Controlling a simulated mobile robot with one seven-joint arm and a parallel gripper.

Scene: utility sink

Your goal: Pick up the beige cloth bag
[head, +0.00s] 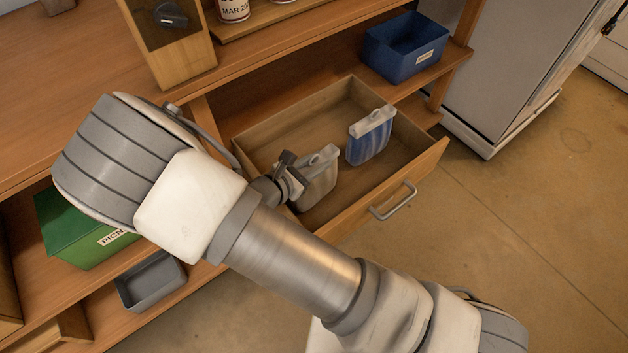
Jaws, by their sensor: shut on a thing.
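The fingertips are small and partly hidden, so the exact place of the grip is hard to see. I cannot tell whether the bag touches the drawer floor.
A blue bin (404,50) sits on the shelf behind. A green box (75,232) and a grey tray (150,282) are at lower left. Open floor lies at right.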

